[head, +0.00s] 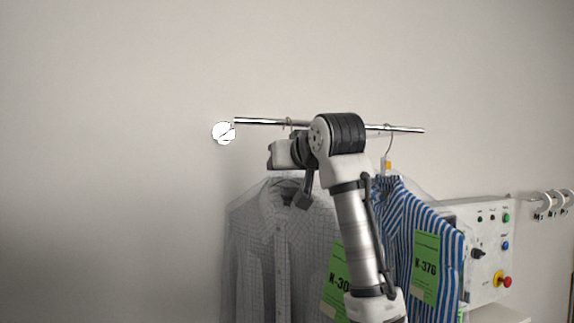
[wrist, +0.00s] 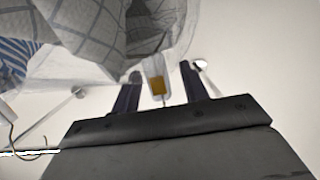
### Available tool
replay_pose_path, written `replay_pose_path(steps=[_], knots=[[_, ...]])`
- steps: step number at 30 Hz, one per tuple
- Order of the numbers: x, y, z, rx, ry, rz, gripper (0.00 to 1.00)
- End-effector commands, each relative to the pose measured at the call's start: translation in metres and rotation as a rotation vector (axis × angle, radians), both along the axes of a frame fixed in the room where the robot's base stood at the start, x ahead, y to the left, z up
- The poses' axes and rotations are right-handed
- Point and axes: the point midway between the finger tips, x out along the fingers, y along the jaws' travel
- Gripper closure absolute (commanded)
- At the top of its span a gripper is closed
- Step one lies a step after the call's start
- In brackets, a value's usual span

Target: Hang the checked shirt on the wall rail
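The checked shirt (head: 268,235) is pale with thin grey lines and hangs upright below the left part of the wall rail (head: 258,121). Its hanger hook (head: 289,124) shows at the rail and looks looped over it. In the wrist view the checked cloth (wrist: 85,25) fills the top, inside a clear cover. My gripper (wrist: 160,74) is open. Its two dark fingers stand either side of the hanger neck with a yellow tag (wrist: 158,86), with a gap visible on both sides. My arm hides part of the rail and the shirt's right side in the head view.
A blue-striped shirt (head: 393,220) with a green K-376 card (head: 425,268) hangs right of my arm. A control box (head: 487,250) with a red button and several white rings (head: 546,203) are further right. The wall on the left is bare.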

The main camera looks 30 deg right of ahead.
Motion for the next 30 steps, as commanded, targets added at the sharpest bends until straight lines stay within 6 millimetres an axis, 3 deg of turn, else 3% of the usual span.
replay_pose_path(steps=[11,14,24,30], knots=[[-0.006,0.001,-0.001,0.001,0.001,0.000,0.55],[-0.019,0.004,0.000,0.000,-0.001,0.000,0.55],[-0.093,0.022,0.015,-0.002,-0.002,-0.002,0.55],[-0.122,0.029,0.023,-0.001,-0.001,0.000,0.55]])
